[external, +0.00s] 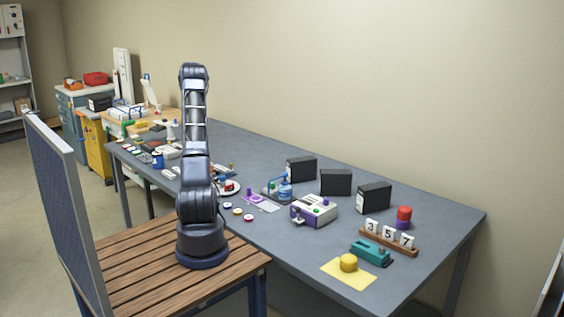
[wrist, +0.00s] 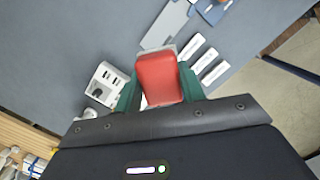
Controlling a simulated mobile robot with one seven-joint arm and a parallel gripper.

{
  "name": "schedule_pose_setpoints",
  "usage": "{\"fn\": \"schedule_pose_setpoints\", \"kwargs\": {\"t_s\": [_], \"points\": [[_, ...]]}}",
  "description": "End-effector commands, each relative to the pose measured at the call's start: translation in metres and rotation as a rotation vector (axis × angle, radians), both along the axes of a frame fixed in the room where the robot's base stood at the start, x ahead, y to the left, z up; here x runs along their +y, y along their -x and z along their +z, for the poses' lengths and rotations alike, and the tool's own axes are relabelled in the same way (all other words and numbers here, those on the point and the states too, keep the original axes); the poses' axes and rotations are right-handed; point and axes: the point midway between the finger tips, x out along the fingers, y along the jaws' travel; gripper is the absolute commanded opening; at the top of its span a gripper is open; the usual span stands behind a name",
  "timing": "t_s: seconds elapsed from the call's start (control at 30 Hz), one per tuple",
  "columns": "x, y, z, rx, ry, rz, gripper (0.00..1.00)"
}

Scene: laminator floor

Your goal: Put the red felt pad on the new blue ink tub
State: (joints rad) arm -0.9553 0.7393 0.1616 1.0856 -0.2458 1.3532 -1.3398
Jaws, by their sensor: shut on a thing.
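My gripper (wrist: 160,80) is shut on a red block with rounded edges, which looks like the red felt pad (wrist: 160,78). The pad sits between the two green fingers, above the grey table in the wrist view. In the external view my arm stands upright and hides the gripper and the pad. Several small round tubs with pale rims stand in a row at the table's near edge, among them one tub (external: 249,217). They are too small to tell surely which is the new blue ink tub. No blue tub shows clearly in the wrist view.
Below the gripper lie a white slotted block (wrist: 105,83) and several white strips (wrist: 208,65). A white and purple machine (external: 313,209), black boxes (external: 336,182) and a number rack (external: 385,240) stand at the right.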

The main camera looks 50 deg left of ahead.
Motion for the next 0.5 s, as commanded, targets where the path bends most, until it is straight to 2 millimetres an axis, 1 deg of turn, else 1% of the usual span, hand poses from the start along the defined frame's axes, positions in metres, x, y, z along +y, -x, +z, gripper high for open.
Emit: {"fn": "schedule_pose_setpoints", "kwargs": {"t_s": [0.03, 0.17, 0.2, 0.27, 0.3, 0.4, 0.5], "points": [[0.016, 0.019, 0.004, -0.002, 0.000, 0.065, 0.17], [0.049, 0.066, 0.013, -0.003, 0.000, 0.232, 0.17], [0.059, 0.080, 0.016, -0.004, -0.001, 0.284, 0.17], [0.072, 0.101, 0.020, -0.007, 0.001, 0.357, 0.17], [0.080, 0.114, 0.023, -0.008, 0.001, 0.403, 0.17], [0.096, 0.145, 0.029, -0.010, 0.002, 0.506, 0.17], [0.108, 0.168, 0.034, -0.013, 0.003, 0.584, 0.17]]}}
